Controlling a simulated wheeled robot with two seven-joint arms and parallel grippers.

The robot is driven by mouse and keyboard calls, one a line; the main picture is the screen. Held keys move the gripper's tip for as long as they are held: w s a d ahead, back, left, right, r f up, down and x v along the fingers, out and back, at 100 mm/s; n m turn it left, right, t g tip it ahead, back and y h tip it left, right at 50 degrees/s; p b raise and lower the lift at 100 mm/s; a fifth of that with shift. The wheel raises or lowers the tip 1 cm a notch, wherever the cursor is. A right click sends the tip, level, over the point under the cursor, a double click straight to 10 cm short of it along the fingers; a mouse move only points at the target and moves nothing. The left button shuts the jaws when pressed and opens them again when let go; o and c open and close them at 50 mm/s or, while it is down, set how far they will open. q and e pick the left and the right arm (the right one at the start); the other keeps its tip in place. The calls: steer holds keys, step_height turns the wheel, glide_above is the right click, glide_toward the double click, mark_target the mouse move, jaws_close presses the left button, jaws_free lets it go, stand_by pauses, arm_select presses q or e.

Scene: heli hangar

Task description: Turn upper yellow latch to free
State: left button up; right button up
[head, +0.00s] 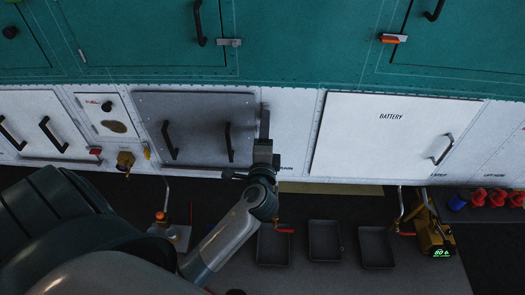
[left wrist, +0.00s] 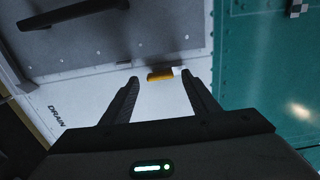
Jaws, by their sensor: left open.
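The upper yellow latch (left wrist: 160,76) shows in the left wrist view, at the edge of a grey panel with a small pale piece at its right end. My left gripper (left wrist: 160,84) is open, with its two fingertips on either side of the latch in the picture. I cannot tell whether they touch it. In the head view my left gripper (head: 264,118) is at the right edge of the grey panel (head: 195,115) and hides the latch there. My right gripper is not in view.
The grey panel has two dark handles (head: 170,140). A white BATTERY panel (head: 385,150) lies to the right, and a teal hull (head: 300,45) above. Below are several dark trays (head: 325,240) and a yellow device with a lit display (head: 435,238).

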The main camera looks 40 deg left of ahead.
arm_select(q)
steer(key=b+v, duration=0.6)
steer(key=v, duration=1)
steer(key=shift+d+f, duration=0.15)
steer(key=shift+f, duration=0.05)
